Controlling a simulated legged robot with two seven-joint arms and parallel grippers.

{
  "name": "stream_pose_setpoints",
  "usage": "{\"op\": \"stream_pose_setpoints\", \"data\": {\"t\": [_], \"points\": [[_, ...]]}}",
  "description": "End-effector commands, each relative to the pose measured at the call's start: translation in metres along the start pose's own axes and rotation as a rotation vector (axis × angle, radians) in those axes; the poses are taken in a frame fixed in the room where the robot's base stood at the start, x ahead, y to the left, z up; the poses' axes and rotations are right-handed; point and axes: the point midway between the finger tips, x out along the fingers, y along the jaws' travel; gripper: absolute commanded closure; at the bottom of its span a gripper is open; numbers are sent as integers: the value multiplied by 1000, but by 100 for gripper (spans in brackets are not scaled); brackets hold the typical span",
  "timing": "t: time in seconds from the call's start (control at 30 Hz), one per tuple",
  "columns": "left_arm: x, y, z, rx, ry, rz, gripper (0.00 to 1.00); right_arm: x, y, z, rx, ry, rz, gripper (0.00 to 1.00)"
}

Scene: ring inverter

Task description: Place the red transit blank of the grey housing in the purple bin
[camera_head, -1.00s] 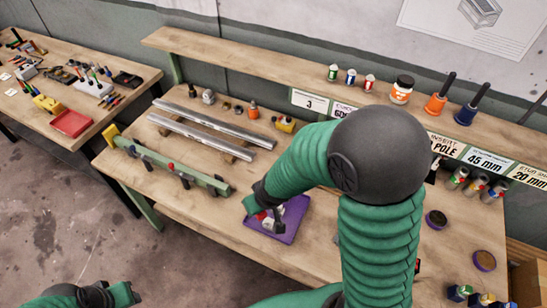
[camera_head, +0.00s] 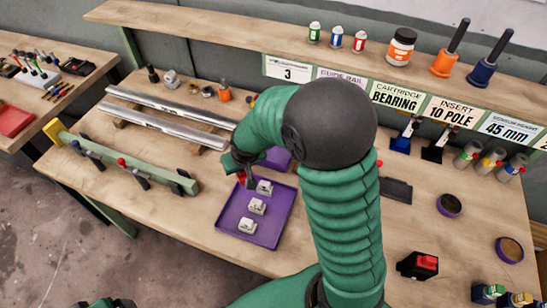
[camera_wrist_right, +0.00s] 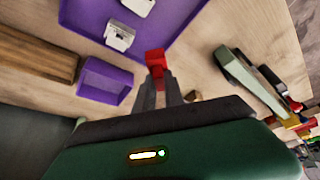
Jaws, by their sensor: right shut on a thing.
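My right gripper (camera_wrist_right: 160,88) is shut on a small red block (camera_wrist_right: 155,60), the blank. In the head view the red block (camera_head: 241,177) is at the upper left edge of a flat purple tray (camera_head: 233,222). Three pale grey housings (camera_head: 257,206) sit in a row on this tray. A smaller purple bin (camera_head: 278,160) lies behind the tray, partly hidden by my right arm. In the right wrist view this bin (camera_wrist_right: 105,82) is left of the gripper, apart from the red block. My left gripper (camera_head: 107,303) is cut off by the bottom edge.
Two metal rails (camera_head: 170,122) and a green bar with clamps (camera_head: 125,160) lie to the left. A black unit with a red top (camera_head: 418,265) stands at the right. A shelf with bottles and label cards runs behind. Bare wood lies left of the tray.

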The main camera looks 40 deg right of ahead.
Motion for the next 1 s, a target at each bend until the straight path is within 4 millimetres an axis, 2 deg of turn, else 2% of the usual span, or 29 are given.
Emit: {"op": "stream_pose_setpoints", "data": {"t": [0.03, 0.1, 0.2, 0.33, 0.43, 0.63, 0.9, 1.0], "points": [[28, 0, 6, 0, 0, 0, 14, 24, 24, -11, 70, 5, 29, 100], [38, 0, 9, 1, 0, 0, 14, 28, 57, -31, 166, 4, 68, 100], [44, 0, 10, 1, 0, 0, 14, 20, 100, -55, 287, 5, 120, 100], [44, 0, 10, 1, 1, 0, 14, 6, 136, -73, 384, 6, 161, 100], [45, 0, 10, 1, 1, 0, 14, 8, 146, -74, 414, 4, 176, 100], [49, 0, 11, 1, 1, 0, 14, 50, 148, -58, 416, 0, 176, 100], [53, 0, 12, 1, 0, 0, 14, 88, 149, -42, 416, 1, 175, 100], [53, 0, 12, 1, 0, 0, 14, 96, 149, -39, 415, 4, 174, 100]]}}
